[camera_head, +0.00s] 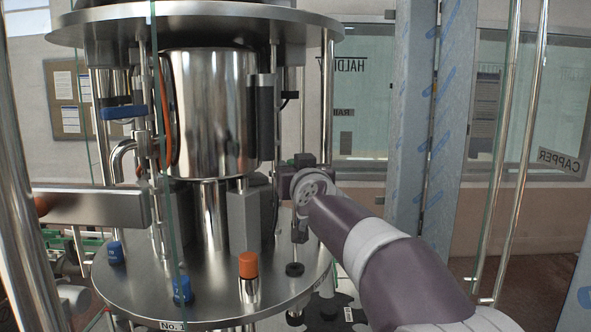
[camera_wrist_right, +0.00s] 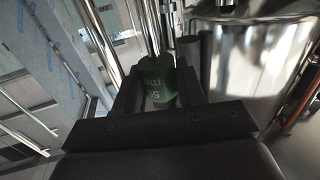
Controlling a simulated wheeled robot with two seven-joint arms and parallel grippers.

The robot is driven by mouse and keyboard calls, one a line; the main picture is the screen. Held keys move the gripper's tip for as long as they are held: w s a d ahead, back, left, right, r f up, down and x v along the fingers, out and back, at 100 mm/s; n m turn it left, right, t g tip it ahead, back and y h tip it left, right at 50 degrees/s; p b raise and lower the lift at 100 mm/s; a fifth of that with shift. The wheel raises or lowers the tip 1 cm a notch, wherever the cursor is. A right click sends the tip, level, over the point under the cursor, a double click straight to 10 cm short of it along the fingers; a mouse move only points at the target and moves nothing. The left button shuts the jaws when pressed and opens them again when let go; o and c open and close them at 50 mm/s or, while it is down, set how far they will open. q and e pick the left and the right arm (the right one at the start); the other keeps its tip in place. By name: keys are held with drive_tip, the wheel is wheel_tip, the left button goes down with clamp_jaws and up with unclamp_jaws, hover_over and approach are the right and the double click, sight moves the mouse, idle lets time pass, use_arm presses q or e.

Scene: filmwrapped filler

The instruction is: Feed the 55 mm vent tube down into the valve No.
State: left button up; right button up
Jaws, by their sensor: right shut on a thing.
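My right gripper (camera_head: 300,162) reaches in from the right, beside the steel bowl above the round steel plate. In the right wrist view its dark jaws (camera_wrist_right: 160,84) are shut on a green-capped piece marked 55 mm (camera_wrist_right: 155,80), the vent tube's green head. My left gripper is not in view.
An orange-capped piece (camera_head: 248,265) and blue-capped pieces (camera_head: 182,290) (camera_head: 115,252) stand on the plate. A polished steel bowl (camera_head: 210,115) and thin upright rods (camera_head: 327,95) crowd the space around my gripper. A clear panel edge (camera_head: 168,150) crosses the left.

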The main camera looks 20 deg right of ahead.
wheel_tip(320, 180, down, 4)
drive_tip(key=r+b, duration=0.1)
drive_tip(key=b, duration=0.6)
hover_over(296, 260)
wheel_tip(296, 260, down, 5)
drive_tip(key=shift+w+f, duration=0.1)
wheel_tip(296, 260, down, 12)
drive_tip(key=b, duration=1.1)
drive_tip(key=shift+r, duration=0.25)
drive_tip(key=shift+f, duration=0.25)
drive_tip(key=o, duration=1.2)
drive_tip(key=shift+c, duration=0.2)
